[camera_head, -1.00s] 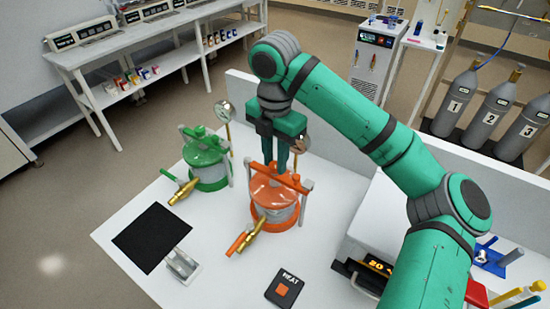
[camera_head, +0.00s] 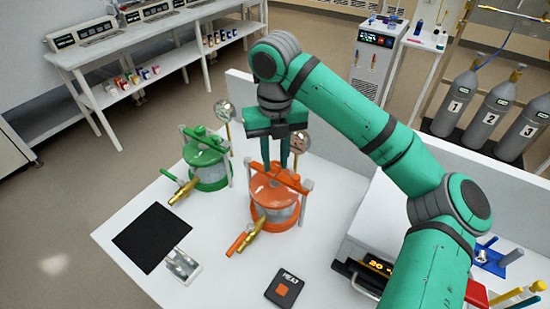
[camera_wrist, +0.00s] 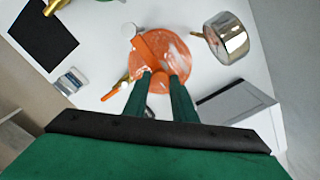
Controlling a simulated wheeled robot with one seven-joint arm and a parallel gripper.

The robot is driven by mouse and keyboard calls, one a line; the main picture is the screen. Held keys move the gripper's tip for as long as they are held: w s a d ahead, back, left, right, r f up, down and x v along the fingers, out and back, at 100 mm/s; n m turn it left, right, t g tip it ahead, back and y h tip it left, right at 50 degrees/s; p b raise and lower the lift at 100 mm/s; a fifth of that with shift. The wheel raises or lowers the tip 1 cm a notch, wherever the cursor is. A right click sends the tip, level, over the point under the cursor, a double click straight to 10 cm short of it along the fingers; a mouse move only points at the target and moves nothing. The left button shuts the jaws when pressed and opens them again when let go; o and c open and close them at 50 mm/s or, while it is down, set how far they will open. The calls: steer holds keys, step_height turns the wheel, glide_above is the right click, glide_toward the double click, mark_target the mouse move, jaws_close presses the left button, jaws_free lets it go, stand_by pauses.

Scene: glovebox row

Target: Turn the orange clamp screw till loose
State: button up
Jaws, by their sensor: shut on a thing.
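The orange vessel (camera_head: 273,203) stands on the white bench, with an orange lid and an orange clamp bar (camera_head: 260,172) across its top. The clamp screw sits at the middle of the bar and is mostly hidden by my fingers. My gripper (camera_head: 284,165) points down from above with its fingertips at the screw, shut on it. In the wrist view my gripper (camera_wrist: 160,75) has its two green fingers over the orange lid (camera_wrist: 176,58), one on each side of the middle. The clamp bar (camera_wrist: 148,50) runs out toward the upper left there.
A green vessel (camera_head: 207,165) stands to the left. A gauge (camera_head: 300,141) rises close behind the orange vessel. A brass valve (camera_head: 250,231) sticks out in front. A black mat (camera_head: 152,237), a heat switch (camera_head: 284,288) and a heater (camera_head: 365,262) lie around. The bench front is partly clear.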

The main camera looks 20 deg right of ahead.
mark_target(275, 165)
steer(key=n, duration=0.6)
steer(key=shift+n, duration=0.3)
stand_by(0.4)
steer(key=o, duration=1)
steer(key=shift+o, duration=0.2)
step_height(275, 165, up, 11)
steer(key=shift+f, duration=0.1)
